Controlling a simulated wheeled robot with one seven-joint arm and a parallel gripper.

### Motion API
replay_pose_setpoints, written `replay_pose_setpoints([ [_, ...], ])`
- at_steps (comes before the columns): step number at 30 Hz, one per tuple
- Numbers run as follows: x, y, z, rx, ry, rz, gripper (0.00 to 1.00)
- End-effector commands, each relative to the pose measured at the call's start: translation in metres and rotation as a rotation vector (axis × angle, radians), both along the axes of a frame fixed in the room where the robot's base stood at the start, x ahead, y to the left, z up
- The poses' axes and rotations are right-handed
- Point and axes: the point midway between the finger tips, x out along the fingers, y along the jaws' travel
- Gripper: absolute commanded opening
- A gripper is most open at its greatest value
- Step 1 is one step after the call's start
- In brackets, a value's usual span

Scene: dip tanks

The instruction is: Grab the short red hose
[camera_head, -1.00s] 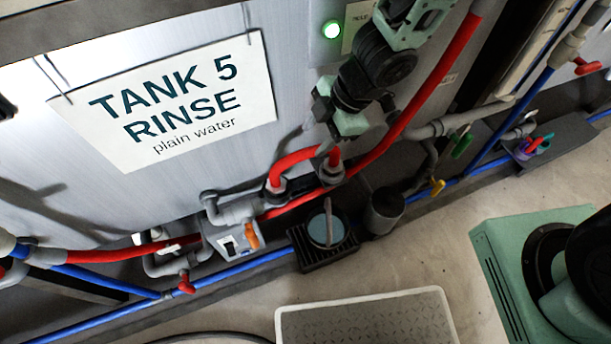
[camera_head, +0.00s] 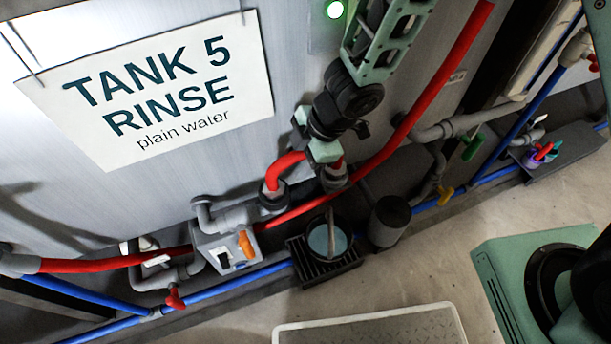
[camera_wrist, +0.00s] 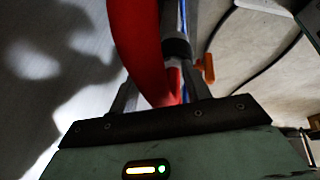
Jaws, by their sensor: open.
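The short red hose (camera_head: 285,168) is a small arched piece low on the tank's front, between two dark grey couplings. My gripper (camera_head: 322,158) has its jaws over the right part of the arch and hides some of it. In the wrist view the red hose (camera_wrist: 138,45) runs large and close between the two open fingers of my gripper (camera_wrist: 160,92). A dark coupling (camera_wrist: 176,48) shows beside it. I cannot tell whether either finger touches the hose.
A long red hose (camera_head: 440,85) slants just right of my gripper. A grey pump box with an orange lever (camera_head: 245,244) sits to the lower left. A drain grate with a round dish (camera_head: 327,240) lies below. Blue pipes (camera_head: 215,292) run along the floor edge.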

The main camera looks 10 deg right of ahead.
Motion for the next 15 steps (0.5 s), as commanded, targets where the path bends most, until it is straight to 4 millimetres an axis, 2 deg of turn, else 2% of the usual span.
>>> replay_pose_setpoints([
  [3,0.0002,-0.0002,0.0015,0.000,0.000,0.000,0.48],
  [8,0.0001,-0.0004,0.0015,0.000,0.000,-0.001,0.03],
  [9,0.0000,-0.0004,0.0015,0.000,0.000,-0.001,0.00],
  [15,0.0000,-0.0004,0.0015,0.000,0.000,-0.001,0.00],
])
